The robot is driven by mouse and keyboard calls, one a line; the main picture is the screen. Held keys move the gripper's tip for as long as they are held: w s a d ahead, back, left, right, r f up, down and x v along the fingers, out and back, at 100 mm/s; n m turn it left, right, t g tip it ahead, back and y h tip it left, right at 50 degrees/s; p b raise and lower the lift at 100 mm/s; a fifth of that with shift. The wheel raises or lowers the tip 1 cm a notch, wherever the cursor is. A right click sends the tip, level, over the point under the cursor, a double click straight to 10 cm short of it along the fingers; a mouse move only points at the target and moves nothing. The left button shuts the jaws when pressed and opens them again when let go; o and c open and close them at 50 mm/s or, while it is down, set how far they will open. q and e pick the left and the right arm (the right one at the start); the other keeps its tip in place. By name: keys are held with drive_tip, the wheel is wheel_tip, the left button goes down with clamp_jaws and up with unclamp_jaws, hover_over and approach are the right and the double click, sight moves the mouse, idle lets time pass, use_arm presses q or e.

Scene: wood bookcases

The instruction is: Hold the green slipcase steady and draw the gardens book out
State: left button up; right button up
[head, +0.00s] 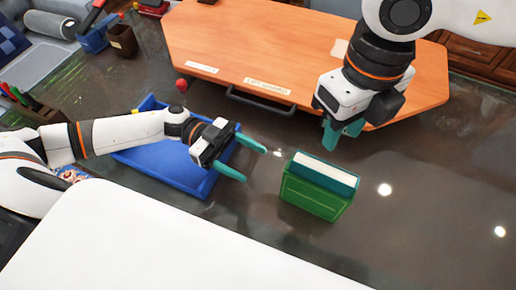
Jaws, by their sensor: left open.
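The green slipcase (312,198) stands on the dark, glossy counter right of centre. A book with white page edges and a teal cover (326,172) sits inside it, its top edge showing along the slipcase's upper opening; no title is legible. My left gripper (255,165) is open and empty, its teal fingers spread and pointing toward the slipcase from the left, with a gap between. My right gripper (343,138) hangs above and behind the slipcase, fingers pointing down, apart from the book. Its fingers overlap in this view, so its opening is unclear.
A blue tray (150,163) lies behind my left arm. A large orange wooden board (300,40) with labels and a dark handle (260,108) fills the back. A brown cup (123,42) and a blue bin (94,40) stand at back left. Counter right of the slipcase is clear.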

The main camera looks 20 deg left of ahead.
sight(311, 176)
use_arm(q)
drive_tip(key=shift+t, duration=0.3)
drive_tip(key=d, duration=0.4)
drive_tip(key=d+r, duration=0.1)
drive_tip(key=d, duration=0.4)
drive_tip(key=w+d, duration=0.1)
drive_tip(key=d, duration=0.4)
drive_tip(key=shift+d+r, duration=0.15)
